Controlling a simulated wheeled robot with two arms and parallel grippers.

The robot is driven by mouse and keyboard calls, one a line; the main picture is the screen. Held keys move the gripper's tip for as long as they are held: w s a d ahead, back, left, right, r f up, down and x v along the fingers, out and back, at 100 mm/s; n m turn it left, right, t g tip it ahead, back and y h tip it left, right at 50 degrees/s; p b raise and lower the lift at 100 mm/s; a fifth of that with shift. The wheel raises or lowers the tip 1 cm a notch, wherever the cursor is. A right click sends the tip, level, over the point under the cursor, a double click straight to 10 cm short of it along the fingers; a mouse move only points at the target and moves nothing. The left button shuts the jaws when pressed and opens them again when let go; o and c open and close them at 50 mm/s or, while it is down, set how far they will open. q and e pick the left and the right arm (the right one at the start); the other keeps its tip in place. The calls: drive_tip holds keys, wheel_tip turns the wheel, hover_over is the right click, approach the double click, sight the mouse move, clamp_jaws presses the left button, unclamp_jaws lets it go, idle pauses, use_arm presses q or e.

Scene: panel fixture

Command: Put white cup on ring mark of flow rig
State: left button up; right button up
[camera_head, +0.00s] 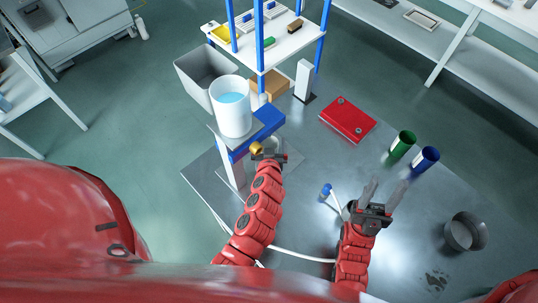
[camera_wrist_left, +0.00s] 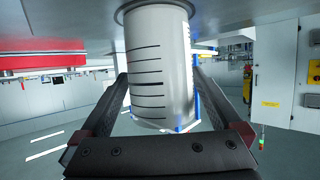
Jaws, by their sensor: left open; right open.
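The white cup (camera_head: 231,117), with blue liquid inside, stands upright on the grey top plate of the flow rig (camera_head: 240,149) in the head view. In the left wrist view, which appears upside down, the cup (camera_wrist_left: 160,65) shows black level lines. Its base is at a dark round ring (camera_wrist_left: 122,14) on the grey surface. My left gripper (camera_head: 268,155) is open beside the rig, its fingers on both sides of the cup in the wrist view. I cannot tell whether they touch it. My right gripper (camera_head: 387,187) is open and empty over the table.
A red box (camera_head: 347,120), a green cup (camera_head: 402,144), a blue cup (camera_head: 425,159) and a grey bowl (camera_head: 465,232) stand on the table. A grey bin (camera_head: 200,72) and a blue-posted shelf (camera_head: 275,50) are behind the white cup. A blue-capped item (camera_head: 325,191) stands near my right gripper.

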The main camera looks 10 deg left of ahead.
use_arm(q)
drive_tip(key=b+v, duration=0.4)
drive_tip(key=v, duration=0.7)
idle(0.3)
